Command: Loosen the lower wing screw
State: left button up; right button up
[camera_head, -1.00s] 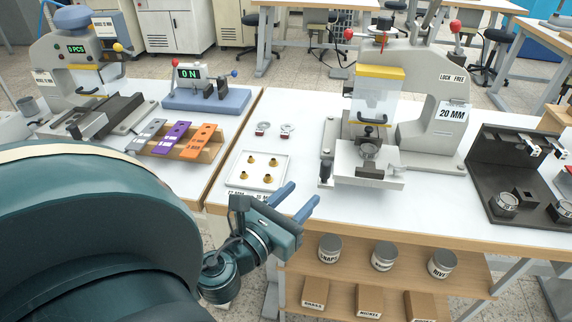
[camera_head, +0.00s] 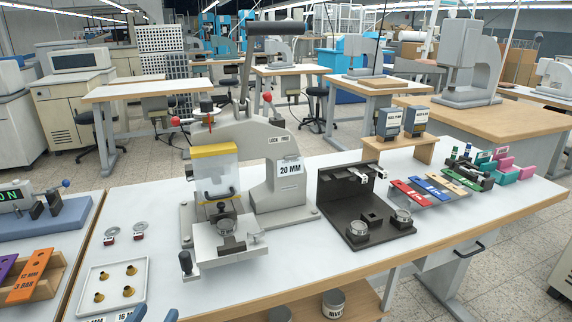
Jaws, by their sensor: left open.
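A grey press (camera_head: 272,200) with a "20 MM" label stands on the white-topped table. It has a clear guard with a yellow top (camera_head: 214,150), red ball knobs (camera_head: 267,97) and a black knob (camera_head: 185,262) at its lower left front. I cannot make out which part is the lower wing screw; it is hidden or too small to tell. My right gripper is not in view.
A white tray (camera_head: 91,309) holds several brass pieces left of the press. A black fixture (camera_head: 330,209) with round metal dies stands to its right. Farther right are coloured strips (camera_head: 434,186) and a small wooden stand (camera_head: 420,151). White tabletop is bare before the black fixture.

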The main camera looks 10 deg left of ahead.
aim_at(256, 235)
jog(key=k+l, duration=0.1)
jog(key=k, duration=0.9)
